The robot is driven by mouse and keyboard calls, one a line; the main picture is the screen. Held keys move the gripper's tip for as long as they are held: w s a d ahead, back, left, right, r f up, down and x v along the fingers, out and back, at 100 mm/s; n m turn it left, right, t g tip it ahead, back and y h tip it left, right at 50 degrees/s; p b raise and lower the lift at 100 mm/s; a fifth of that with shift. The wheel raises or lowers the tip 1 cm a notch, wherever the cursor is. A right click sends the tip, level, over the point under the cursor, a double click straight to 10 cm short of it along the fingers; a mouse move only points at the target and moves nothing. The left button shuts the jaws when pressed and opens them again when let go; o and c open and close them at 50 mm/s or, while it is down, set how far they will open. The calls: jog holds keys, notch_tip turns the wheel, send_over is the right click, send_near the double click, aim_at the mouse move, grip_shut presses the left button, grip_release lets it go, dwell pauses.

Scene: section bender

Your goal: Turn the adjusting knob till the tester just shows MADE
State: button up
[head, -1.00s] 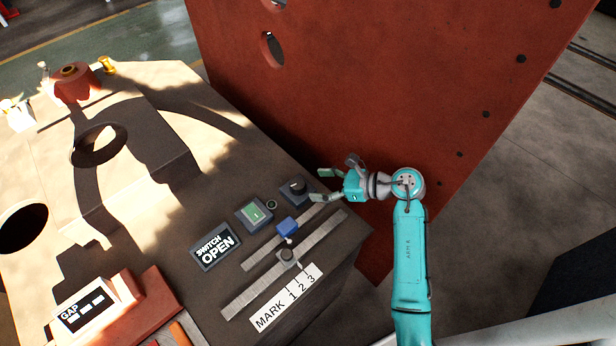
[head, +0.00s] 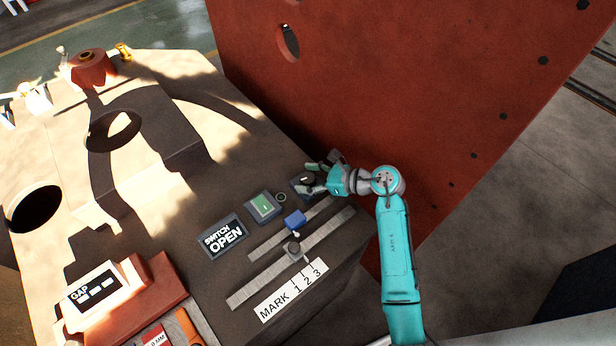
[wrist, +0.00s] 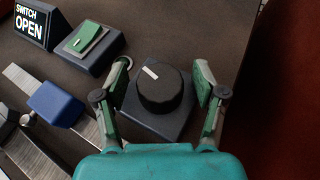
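The black adjusting knob (wrist: 160,90) sits on a dark square base, with a white pointer line toward its upper left in the wrist view. In the head view the knob (head: 308,178) is partly hidden by my gripper. My gripper (wrist: 164,82) is open, with one green-padded finger on each side of the knob and a visible gap on both sides. My gripper (head: 318,176) comes from the right in the head view. The tester sign (head: 223,236) reads SWITCH OPEN; it also shows in the wrist view (wrist: 32,22).
A green rocker on a grey box (head: 263,206) stands beside the knob. A blue block (head: 295,219) and a clamp (head: 292,249) sit on metal rails near a MARK 1 2 3 plate (head: 291,291). A large red panel (head: 400,90) rises behind my arm.

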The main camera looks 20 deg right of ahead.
aim_at(308, 178)
jog(key=c, duration=0.9)
jog(key=shift+w+n+g+y, duration=0.1)
jog(key=shift+n+g+y, duration=0.5)
jog(key=shift+n+g, duration=0.3)
jog(key=shift+n+g+y, duration=0.6)
jog(key=shift+n+g, duration=0.2)
jog(key=shift+n, duration=0.1)
jog(key=o, duration=1.1)
jog(key=shift+o, duration=0.2)
notch_tip(308, 178, up, 10)
